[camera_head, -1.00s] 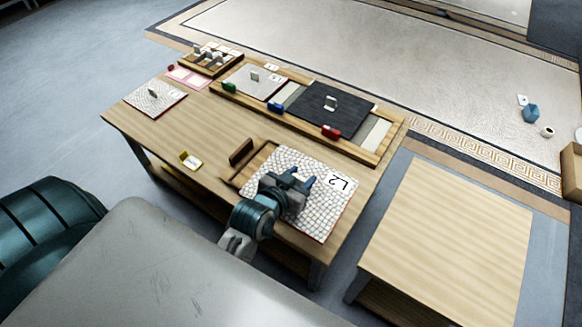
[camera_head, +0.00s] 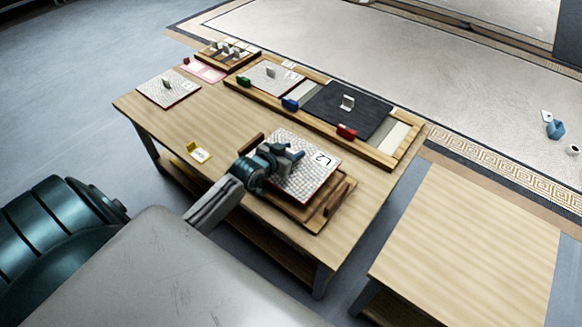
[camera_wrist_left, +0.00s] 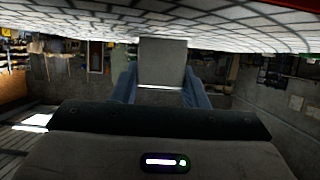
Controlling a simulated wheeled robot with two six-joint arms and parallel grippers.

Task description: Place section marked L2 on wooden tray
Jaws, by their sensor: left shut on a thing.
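The section marked L2 (camera_head: 316,176) is a pale mosaic panel with a thin red edge, over the middle of the wooden tray (camera_head: 303,213) on the table. The tray's two raised handles show on either side of it. I cannot tell whether the panel touches the tray. My left gripper (camera_head: 290,155) is shut on the grey handle on top of the panel. In the left wrist view the handle (camera_wrist_left: 162,62) sits between the blue fingers, with the tiled face (camera_wrist_left: 230,30) beside it. My right gripper is not in view.
A long wooden frame (camera_head: 255,98) with a grey panel, a dark panel (camera_head: 345,118) and coloured clips lies along the table's back. Another mosaic panel (camera_head: 167,92) lies at left, near a yellow card stand (camera_head: 198,153). A second table (camera_head: 470,240) stands at right, bare.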

